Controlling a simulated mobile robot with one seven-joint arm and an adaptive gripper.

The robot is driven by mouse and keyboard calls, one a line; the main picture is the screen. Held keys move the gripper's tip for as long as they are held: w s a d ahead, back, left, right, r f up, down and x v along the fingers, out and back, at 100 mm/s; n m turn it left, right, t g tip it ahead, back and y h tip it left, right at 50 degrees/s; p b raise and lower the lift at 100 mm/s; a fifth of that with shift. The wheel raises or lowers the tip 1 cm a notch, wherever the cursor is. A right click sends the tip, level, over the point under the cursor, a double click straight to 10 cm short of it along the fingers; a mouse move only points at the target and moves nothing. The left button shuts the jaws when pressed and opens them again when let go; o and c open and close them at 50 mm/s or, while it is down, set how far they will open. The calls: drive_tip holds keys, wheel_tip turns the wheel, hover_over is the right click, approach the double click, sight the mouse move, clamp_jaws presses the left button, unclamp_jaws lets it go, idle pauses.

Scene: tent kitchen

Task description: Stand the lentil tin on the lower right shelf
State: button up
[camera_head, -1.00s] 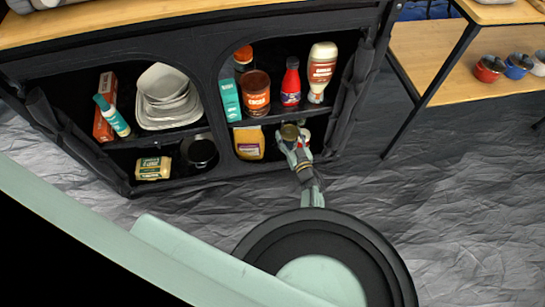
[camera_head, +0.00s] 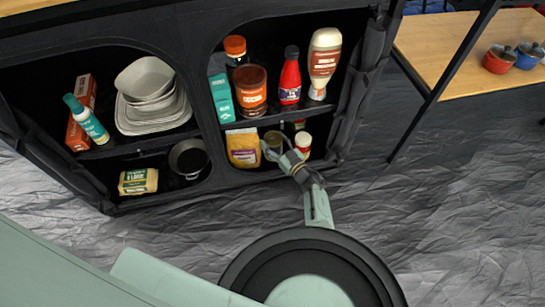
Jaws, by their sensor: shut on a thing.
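The tin (camera_head: 273,137), with a dull gold top, is at the lower right shelf (camera_head: 262,172) of the black cabinet. My gripper (camera_head: 275,152) reaches in from the front and is shut on it. The tin is upright or nearly so; its label is hidden and I cannot tell whether its base touches the shelf. A yellow bag (camera_head: 243,148) stands close to its left. A white and red jar (camera_head: 303,141) stands to its right.
The shelf above holds a teal box (camera_head: 221,98), an orange-brown jar (camera_head: 250,90), a red bottle (camera_head: 290,78) and a sauce bottle (camera_head: 323,62). Left compartments hold bowls (camera_head: 147,80), a pot (camera_head: 188,158) and a packet (camera_head: 138,181). A wooden table (camera_head: 440,50) stands right.

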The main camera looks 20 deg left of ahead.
drive_tip(key=shift+f+b, duration=2.05)
drive_tip(key=shift+f, duration=0.95)
drive_tip(key=o, duration=1.6)
drive_tip(key=shift+r, duration=0.1)
drive_tip(key=shift+s+d+r+p, duration=0.1)
drive_tip(key=shift+r+p, duration=0.05)
drive_tip(key=shift+p, duration=0.25)
drive_tip(key=shift+p+v, duration=2.4)
drive_tip(key=shift+v, duration=3.45)
